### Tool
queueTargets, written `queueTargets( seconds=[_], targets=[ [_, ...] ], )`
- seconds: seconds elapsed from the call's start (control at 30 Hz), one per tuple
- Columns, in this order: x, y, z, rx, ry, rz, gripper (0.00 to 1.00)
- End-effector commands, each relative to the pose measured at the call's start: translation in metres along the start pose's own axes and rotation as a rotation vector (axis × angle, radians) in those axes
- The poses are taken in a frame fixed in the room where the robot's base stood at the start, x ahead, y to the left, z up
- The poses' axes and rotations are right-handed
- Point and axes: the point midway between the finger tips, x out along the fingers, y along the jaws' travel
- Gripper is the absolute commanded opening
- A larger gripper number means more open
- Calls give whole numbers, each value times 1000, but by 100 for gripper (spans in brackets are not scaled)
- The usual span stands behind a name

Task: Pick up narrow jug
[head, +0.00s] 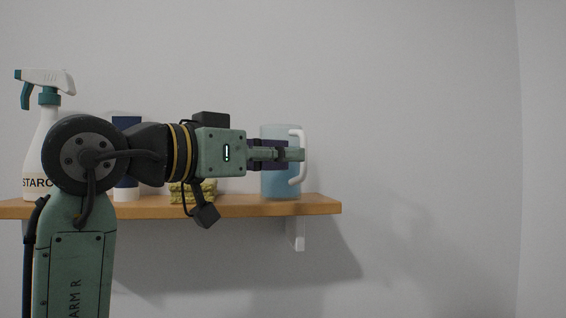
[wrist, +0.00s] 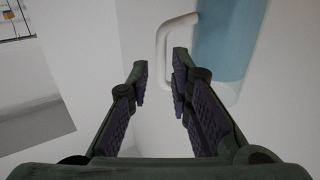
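The narrow jug (head: 281,182) is a tall, translucent blue vessel with a white handle (head: 303,172) on its right side. It stands upright near the right end of the wooden shelf. My gripper (head: 298,154) reaches across in front of it in the head view and hides part of its upper body and handle. In the wrist view the gripper (wrist: 161,70) is open, with nothing between its fingers. There the white handle (wrist: 162,48) shows just beyond the gap between the fingertips, and the jug's blue body (wrist: 225,40) is at the upper right.
The wooden shelf (head: 240,206) also holds a starch spray bottle (head: 46,125) at the left, a white and dark blue container (head: 127,194) partly behind my arm, and yellow-green sponges (head: 208,188). The wall right of the shelf is bare.

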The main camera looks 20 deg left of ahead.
Motion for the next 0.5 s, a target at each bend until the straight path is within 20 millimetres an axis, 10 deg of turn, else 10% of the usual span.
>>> queueTargets(
  seconds=[0.5],
  targets=[
    [49,-1,-1,0,0,0,19]
  ],
)
